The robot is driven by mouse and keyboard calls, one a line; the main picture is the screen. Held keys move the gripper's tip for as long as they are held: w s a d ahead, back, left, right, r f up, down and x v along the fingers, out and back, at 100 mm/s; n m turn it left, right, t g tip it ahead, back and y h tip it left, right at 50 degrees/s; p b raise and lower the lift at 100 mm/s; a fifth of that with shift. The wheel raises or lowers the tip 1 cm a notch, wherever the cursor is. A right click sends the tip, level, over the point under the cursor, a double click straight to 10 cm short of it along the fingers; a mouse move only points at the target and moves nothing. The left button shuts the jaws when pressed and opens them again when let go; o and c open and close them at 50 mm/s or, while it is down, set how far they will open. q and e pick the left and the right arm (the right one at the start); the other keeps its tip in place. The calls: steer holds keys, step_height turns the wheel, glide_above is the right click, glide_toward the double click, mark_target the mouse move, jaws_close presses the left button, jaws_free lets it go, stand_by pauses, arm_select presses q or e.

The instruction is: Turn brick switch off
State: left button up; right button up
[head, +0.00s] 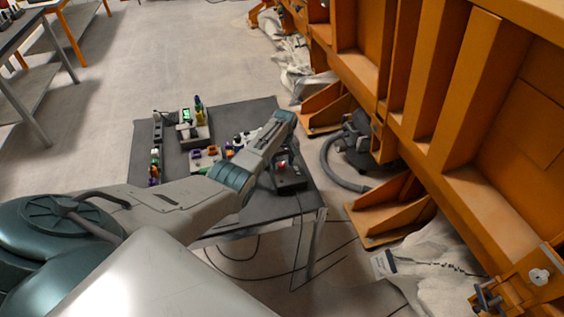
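My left arm reaches in from the left over a dark table (225,118). Its wrist bends down over the table's right part, and my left gripper (288,157) is small and partly hidden by the arm there. I cannot tell whether its fingers are open or shut. Just below it is a dark box (291,183) with a small red part (282,167) on top, which may be the brick switch. I cannot make out the switch's position or whether the gripper touches it. My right gripper is not in view.
A device with a green display (187,115) and several small coloured pieces (205,153) stand on the table. A large orange steel structure (440,90) with a grey hose (343,178) is at the right. Open floor (180,55) lies behind the table.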

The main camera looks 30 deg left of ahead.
mark_target(283, 164)
arm_select(q)
steer(key=shift+r, duration=0.15)
steer(key=shift+r, duration=0.35)
step_height(283, 164, up, 10)
steer(key=b, duration=0.1)
steer(key=shift+w+d, duration=0.15)
steer(key=shift+f, duration=0.1)
